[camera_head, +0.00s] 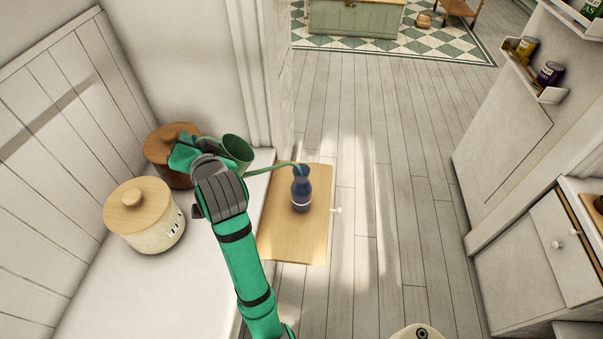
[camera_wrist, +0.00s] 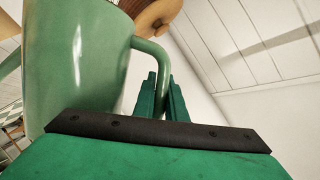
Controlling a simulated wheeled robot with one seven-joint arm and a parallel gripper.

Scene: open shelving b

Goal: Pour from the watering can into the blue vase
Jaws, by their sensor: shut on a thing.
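The green watering can (camera_head: 237,149) is held up over the white counter in the head view, its long thin spout reaching right toward the blue vase. The blue vase (camera_head: 301,190) stands upright on a small wooden board. The spout tip appears at the vase's mouth from above; its height over the mouth I cannot tell. My gripper (camera_wrist: 166,100) is shut on the can's handle in the wrist view. The can's body (camera_wrist: 85,70) fills the left of that view. No liquid is visible.
A pale wooden TEA canister (camera_head: 146,222) stands on the white counter left of my arm. A darker brown canister (camera_head: 165,158) is just behind the gripper. The wooden board (camera_head: 283,240) juts out over the floor. Open floor lies to the right.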

